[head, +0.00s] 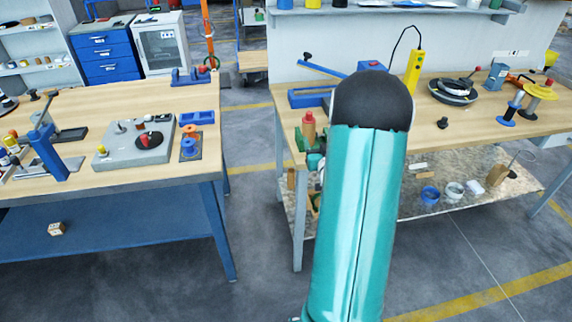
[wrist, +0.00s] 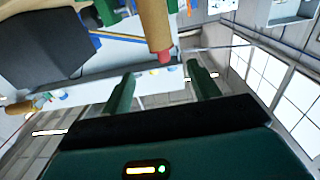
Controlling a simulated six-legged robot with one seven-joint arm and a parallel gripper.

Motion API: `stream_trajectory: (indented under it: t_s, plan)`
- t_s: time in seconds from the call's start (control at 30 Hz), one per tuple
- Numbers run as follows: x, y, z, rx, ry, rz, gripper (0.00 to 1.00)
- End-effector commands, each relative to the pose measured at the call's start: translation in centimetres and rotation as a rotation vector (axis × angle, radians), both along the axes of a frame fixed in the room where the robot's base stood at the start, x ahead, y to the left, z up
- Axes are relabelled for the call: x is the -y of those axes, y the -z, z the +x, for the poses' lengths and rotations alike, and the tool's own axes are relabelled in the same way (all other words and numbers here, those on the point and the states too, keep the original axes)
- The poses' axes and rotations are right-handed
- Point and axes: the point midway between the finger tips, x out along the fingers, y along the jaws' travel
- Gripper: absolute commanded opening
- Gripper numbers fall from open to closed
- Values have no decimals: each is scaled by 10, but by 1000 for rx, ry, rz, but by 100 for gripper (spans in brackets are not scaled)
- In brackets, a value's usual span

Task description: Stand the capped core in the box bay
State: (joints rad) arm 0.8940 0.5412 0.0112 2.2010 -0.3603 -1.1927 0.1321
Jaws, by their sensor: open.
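The capped core, a tan cylinder with a red cap (head: 309,124), is upright at the left end of the right bench. Green parts stand beside its lower end, and I cannot tell what supports it. In the wrist view the core (wrist: 154,26) comes down from the top edge, its red end pointing between my fingers. My gripper (wrist: 160,72) has its two green fingers apart, one on each side of that red end, with visible gaps; nothing is clasped. In the head view my arm hides much of the gripper. I cannot tell which container is the box bay.
The left bench (head: 110,95) holds a grey fixture plate (head: 135,145) and a small blue tray (head: 196,118). Clear floor lies between the benches.

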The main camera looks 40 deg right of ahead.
Motion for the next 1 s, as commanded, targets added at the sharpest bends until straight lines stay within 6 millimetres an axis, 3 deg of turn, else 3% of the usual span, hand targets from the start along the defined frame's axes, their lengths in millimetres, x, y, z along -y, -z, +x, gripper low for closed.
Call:
stream_trajectory:
  t_s: [0.17,0.27,0.43,0.57,0.77,1.0]
  plan:
    - [-9,-9,9,-23,-11,3,61]
    - [-30,-26,24,-80,-30,15,61]
    - [-93,-64,45,-231,-73,57,61]
    - [-148,-88,45,-351,-110,97,61]
    - [-240,-117,18,-535,-185,164,61]
    - [-344,-137,-53,-760,-310,236,61]
